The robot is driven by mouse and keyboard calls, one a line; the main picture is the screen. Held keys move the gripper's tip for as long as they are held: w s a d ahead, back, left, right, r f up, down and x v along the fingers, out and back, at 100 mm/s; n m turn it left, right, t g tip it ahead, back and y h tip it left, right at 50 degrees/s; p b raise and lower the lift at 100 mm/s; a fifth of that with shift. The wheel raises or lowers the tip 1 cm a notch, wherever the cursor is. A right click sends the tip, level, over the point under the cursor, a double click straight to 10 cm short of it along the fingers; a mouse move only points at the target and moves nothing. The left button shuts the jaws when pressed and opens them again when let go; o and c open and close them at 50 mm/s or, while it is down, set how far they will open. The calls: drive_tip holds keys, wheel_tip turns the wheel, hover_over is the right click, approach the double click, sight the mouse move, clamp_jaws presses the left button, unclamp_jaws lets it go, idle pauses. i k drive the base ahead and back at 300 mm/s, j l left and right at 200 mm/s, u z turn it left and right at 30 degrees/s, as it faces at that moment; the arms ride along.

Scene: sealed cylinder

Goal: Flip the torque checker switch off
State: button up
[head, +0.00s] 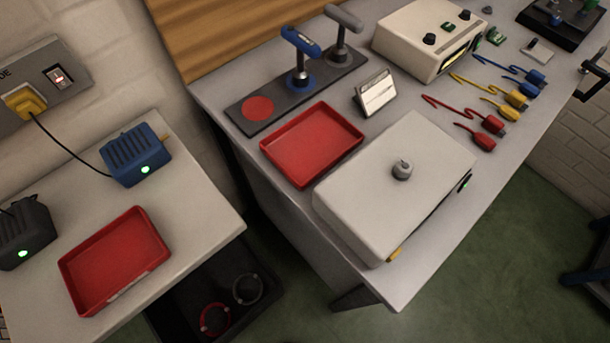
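No label marks the torque checker. A pale box (375,215) with a small grey round fitting (402,170) on its lid stands near the front corner of the larger bench. A green light (466,182) glows on its right-hand side, which is mostly turned away, so I cannot make out a switch there. Another cream instrument (405,35) with two black knobs and a yellowish display stands at the back of that bench. A wall plate (80,92) at the left has a rocker switch (58,76) with a reddish glow. My gripper is not in view.
Red trays lie on the larger bench (312,145) and the left table (115,260). Red, yellow and blue leads (480,130) lie on the right. Blue (136,155) and black (25,235) chargers show green lights. A gap separates the tables.

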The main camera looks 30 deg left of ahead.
sight(465, 182)
drive_tip(key=k+u, duration=0.1)
drive_tip(key=u, duration=0.55)
drive_tip(key=i+l, duration=0.25)
drive_tip(key=k+j, duration=0.25)
drive_tip(key=k, duration=0.55)
drive_tip(key=k+l+z, duration=0.15)
drive_tip(key=k, duration=0.35)
drive_tip(key=k+l, duration=0.1)
drive_tip(key=k, duration=0.45)
drive_tip(key=i+j+z, duration=0.25)
drive_tip(key=i+j, duration=0.25)
drive_tip(key=i+j+z, duration=0.25)
drive_tip(key=i+j, duration=0.4)
drive_tip(key=i+j+z, duration=0.1)
drive_tip(key=j, duration=0.15)
drive_tip(key=i+j, duration=0.15)
drive_tip(key=j+z, duration=0.05)
